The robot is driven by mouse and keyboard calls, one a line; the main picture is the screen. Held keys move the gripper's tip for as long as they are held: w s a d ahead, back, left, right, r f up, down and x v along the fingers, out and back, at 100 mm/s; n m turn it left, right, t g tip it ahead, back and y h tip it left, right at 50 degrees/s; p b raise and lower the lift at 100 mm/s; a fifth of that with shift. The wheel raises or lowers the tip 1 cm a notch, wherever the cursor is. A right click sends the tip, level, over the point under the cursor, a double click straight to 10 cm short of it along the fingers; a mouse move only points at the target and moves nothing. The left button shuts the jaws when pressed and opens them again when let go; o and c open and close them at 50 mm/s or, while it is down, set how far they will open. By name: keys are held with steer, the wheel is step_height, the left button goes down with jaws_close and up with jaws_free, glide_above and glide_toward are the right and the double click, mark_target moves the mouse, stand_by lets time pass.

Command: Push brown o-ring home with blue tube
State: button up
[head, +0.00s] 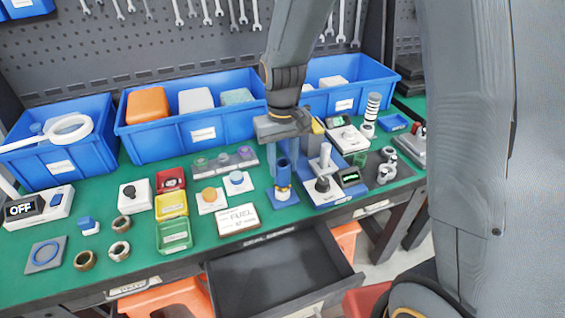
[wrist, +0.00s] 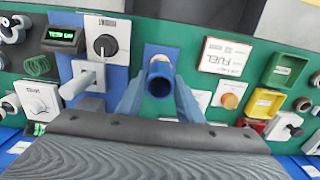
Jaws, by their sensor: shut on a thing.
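The blue tube (head: 283,174) stands upright over a small blue base (head: 286,197) near the front of the bench. My gripper (head: 283,153) comes down from above and is shut on the tube's upper part. In the wrist view the tube's open round end (wrist: 160,84) sits between the two blue fingers of my gripper (wrist: 161,90), and the base plate (wrist: 162,50) shows behind it. A pale, yellowish part shows at the tube's lower end. I cannot make out the brown o-ring there; the tube and fingers hide much of the spot.
A white-and-blue press-like fixture (head: 324,186) stands close to the right of the tube. A FUEL box (head: 238,219) lies to the left. Blue bins (head: 190,130) line the back. Several brownish rings (head: 120,250) lie at the left front. An open drawer (head: 280,272) juts out below.

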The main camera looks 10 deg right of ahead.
steer(key=shift+f+b, duration=0.45)
steer(key=shift+f, duration=0.55)
step_height(320, 180, up, 5)
steer(key=p, duration=0.4)
steer(key=shift+r, duration=0.2)
stand_by(0.4)
